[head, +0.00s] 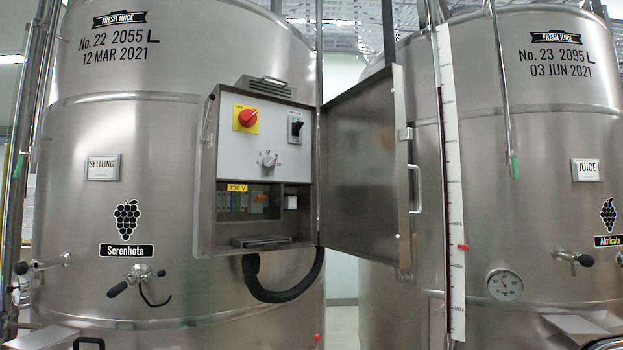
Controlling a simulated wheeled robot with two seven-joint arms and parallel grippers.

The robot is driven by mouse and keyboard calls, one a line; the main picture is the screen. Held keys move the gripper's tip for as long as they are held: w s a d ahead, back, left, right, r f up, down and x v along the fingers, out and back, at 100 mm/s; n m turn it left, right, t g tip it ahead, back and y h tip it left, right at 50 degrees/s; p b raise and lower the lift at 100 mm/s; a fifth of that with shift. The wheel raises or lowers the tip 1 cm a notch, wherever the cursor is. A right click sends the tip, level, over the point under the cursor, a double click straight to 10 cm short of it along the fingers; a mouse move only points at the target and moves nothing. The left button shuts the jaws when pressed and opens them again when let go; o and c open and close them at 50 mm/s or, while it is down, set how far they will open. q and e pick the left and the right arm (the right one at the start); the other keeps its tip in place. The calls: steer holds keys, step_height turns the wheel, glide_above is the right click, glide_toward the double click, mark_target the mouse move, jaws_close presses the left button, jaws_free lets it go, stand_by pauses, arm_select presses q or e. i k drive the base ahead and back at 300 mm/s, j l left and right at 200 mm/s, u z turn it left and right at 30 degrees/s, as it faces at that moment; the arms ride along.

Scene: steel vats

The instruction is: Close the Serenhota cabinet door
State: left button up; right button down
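The Serenhota vat (190,215) is a large steel tank on the left with a grape label and the name Serenhota. A steel control cabinet (205,190) is mounted on its right side. Its door (357,165) is hinged on the right edge of the cabinet and stands wide open to the right. A vertical handle (416,189) is on the door's free edge. Neither gripper shows clearly in the head view.
The Almicata vat (540,220) stands on the right, with a white level gauge (454,190) near the door's free edge. A black hose (283,294) loops below the cabinet. Valves (137,280) stick out from the left vat's front. A narrow gap lies between the vats.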

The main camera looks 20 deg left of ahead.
mark_target(365, 212)
steer(key=i+l+u, duration=0.15)
steer(key=u, duration=0.35)
steer(key=i+l+u, duration=0.15)
steer(key=u, duration=0.3)
steer(key=i+l+u, duration=0.1)
steer(key=l+u, duration=0.2)
steer(key=u, duration=0.2)
steer(key=l+u, duration=0.25)
steer(key=u, duration=0.2)
steer(key=l+u, duration=0.2)
steer(key=l, duration=0.95)
steer(key=l+u, duration=0.25)
steer(key=l, duration=0.9)
steer(key=k+j+u, duration=0.1)
steer(key=k+j, duration=0.2)
steer(key=j, duration=0.25)
steer(key=k+l+u, duration=0.05)
